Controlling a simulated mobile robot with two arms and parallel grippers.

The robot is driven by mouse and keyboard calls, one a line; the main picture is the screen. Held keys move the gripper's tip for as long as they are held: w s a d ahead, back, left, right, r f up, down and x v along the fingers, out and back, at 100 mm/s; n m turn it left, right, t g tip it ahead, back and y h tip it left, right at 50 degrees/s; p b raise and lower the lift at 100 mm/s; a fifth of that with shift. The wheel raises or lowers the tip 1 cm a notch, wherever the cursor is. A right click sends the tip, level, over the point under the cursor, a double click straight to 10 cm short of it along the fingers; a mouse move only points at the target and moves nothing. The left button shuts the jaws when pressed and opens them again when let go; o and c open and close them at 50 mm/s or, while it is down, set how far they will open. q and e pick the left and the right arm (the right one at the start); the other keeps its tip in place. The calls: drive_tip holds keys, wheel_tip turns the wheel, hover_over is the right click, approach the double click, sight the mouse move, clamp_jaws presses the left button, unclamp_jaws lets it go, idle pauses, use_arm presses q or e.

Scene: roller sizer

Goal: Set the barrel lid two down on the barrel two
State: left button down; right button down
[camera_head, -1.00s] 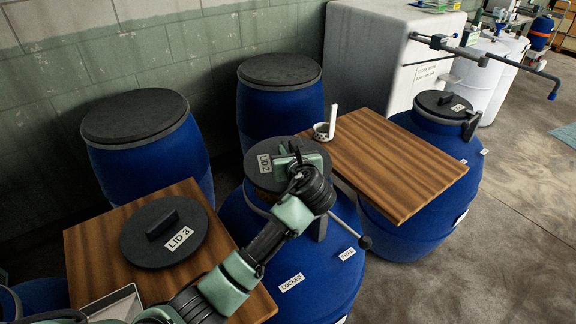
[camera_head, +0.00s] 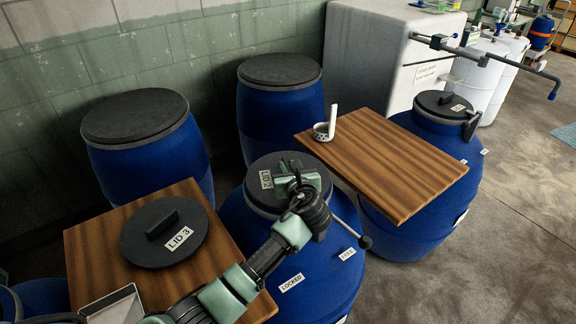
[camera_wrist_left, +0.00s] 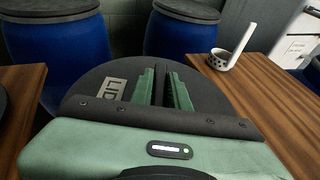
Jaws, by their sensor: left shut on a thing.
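The barrel lid two (camera_head: 261,168), a dark disc labelled LID 2, is at the mouth of the blue barrel two (camera_head: 318,265). It looks level and over the opening; I cannot tell whether it is fully seated. My left gripper (camera_head: 298,180) is shut on the lid's handle from above. My right gripper is not in view.
Lid 3 (camera_head: 150,245) lies on a wooden top (camera_head: 95,240) at left. Closed blue barrels stand behind (camera_head: 280,110) (camera_head: 150,165) and at right (camera_head: 425,220).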

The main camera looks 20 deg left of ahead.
use_arm(q)
drive_tip(key=shift+f, duration=0.15)
drive_tip(key=c, duration=1.4)
unclamp_jaws()
drive_tip(key=shift+o, duration=0.2)
drive_tip(key=shift+r, duration=0.4)
drive_tip(key=v, duration=1.2)
drive_tip(key=shift+s+r, duration=0.1)
drive_tip(key=shift+r, duration=0.05)
